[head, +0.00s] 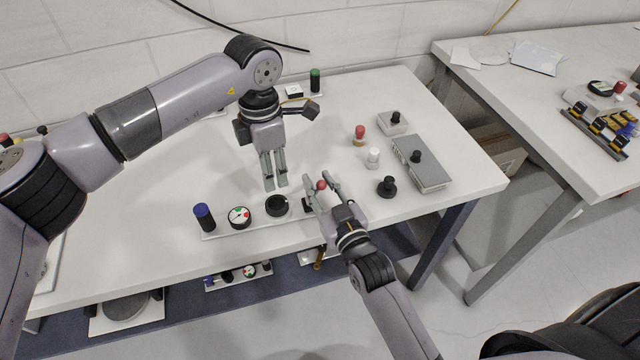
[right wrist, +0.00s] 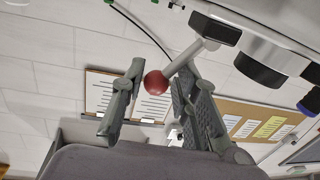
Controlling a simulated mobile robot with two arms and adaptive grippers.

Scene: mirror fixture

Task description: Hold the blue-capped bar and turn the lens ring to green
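The blue-capped bar is a white plate (head: 221,234) lying along the front edge of the table, with a dark blue cap (head: 204,217) at its left end. It carries a white dial (head: 239,217) with red and green marks and a black lens ring (head: 277,206). A rod with a red ball (head: 321,185) stands at its right end. My right gripper (head: 318,186) is open with its fingers on either side of the ball, also seen in the right wrist view (right wrist: 155,82). My left gripper (head: 276,187) points down, empty, behind the lens ring, with a narrow gap between its fingers.
Red (head: 360,134), white (head: 373,157) and black (head: 387,186) knobs and a grey box (head: 421,162) are on the right. A similar bar (head: 238,275) lies on the lower shelf.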

